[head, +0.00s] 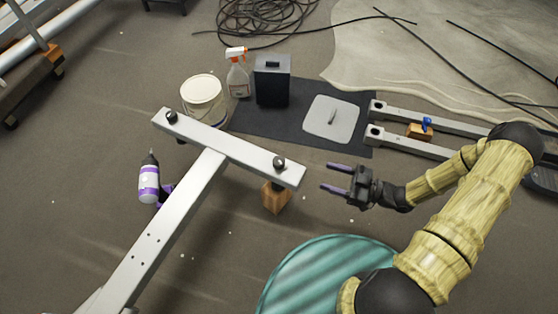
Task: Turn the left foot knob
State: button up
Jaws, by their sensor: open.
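A silver T-shaped metal frame (221,146) stretches across the left middle of the head view. Its crossbar carries a black round knob at each end. The left foot knob (171,117) sits on top of the far left end. The right knob (279,163) sits near the crossbar's right end. My gripper (331,177) is open and empty, its two purple fingers pointing left. It is to the right of the crossbar's right end, apart from both knobs and much nearer the right one.
A wooden block (276,198) stands under the crossbar's right end. Behind the crossbar are a white bucket (203,98), a spray bottle (238,76) and a black box (272,82). Silver rails (411,146) lie at right.

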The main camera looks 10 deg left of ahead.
aim_at(279, 160)
jog(key=a+b, duration=0.2)
jog(key=a, duration=0.3)
jog(key=w+a+b, duration=0.1)
jog(key=a+b, duration=0.2)
jog(key=a, duration=0.2)
jog(key=w+a+b, duration=0.1)
jog(key=a+b, duration=0.1)
jog(key=a, duration=0.4)
jog(key=shift+f+b, duration=0.15)
jog(key=shift+b, duration=0.15)
jog(key=shift+w+a, duration=0.1)
jog(key=shift+a, duration=0.2)
jog(key=c, duration=1)
